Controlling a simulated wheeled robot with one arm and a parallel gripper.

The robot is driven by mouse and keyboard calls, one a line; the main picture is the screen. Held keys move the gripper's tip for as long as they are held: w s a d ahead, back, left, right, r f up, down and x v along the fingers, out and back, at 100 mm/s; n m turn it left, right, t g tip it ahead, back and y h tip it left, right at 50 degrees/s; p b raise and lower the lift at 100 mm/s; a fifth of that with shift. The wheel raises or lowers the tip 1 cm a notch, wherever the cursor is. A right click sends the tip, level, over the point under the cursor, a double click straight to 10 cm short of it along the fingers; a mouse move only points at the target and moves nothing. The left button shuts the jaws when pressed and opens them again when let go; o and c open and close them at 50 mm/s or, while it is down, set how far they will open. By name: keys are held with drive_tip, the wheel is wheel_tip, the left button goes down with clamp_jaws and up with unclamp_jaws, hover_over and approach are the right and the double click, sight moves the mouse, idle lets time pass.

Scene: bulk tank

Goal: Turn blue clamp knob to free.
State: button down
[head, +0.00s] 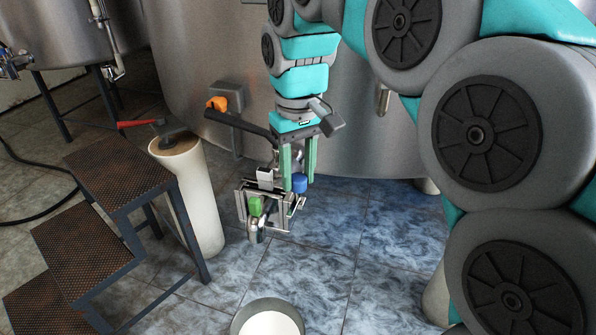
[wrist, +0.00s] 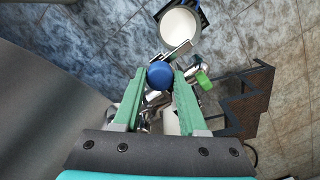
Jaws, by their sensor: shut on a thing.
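The blue clamp knob (head: 300,183) is a small blue cap on the right side of a metal clamp frame (head: 242,207), in front of the steel tank. In the wrist view the knob (wrist: 160,75) sits between the tips of my gripper's green fingers. My gripper (head: 299,180) reaches down from above and is shut on the knob. The fingers partly hide it in the head view. A green part (head: 255,206) is on the same clamp assembly, left of the knob, and also shows in the wrist view (wrist: 203,80).
A steel tank (head: 195,75) stands behind, with an orange-tipped part (head: 217,104) on it. Brown steps (head: 120,170) and a pale cylinder (head: 195,205) stand at the left. A bucket (head: 240,325) is on the floor in front. The tiled floor to the right (head: 340,215) is clear.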

sight(298, 178)
drive_tip(key=shift+c, duration=2.3)
unclamp_jaws()
drive_tip(key=shift+r, duration=3.95)
drive_tip(key=shift+f, duration=0.1)
drive_tip(key=s+d+f+m, duration=0.1)
drive_tip(key=s+d+f, duration=0.3)
drive_tip(key=s+f, duration=0.3)
drive_tip(key=s+d+f+m+g, duration=0.1)
drive_tip(key=s+d+f, duration=0.3)
drive_tip(key=s+f, duration=0.4)
drive_tip(key=s+d+f+m, duration=0.3)
drive_tip(key=s+d+f, duration=0.2)
drive_tip(key=s+f, duration=0.2)
drive_tip(key=shift+s+f+g, duration=0.35)
drive_tip(key=shift+s+g, duration=0.05)
drive_tip(key=shift+s, duration=0.7)
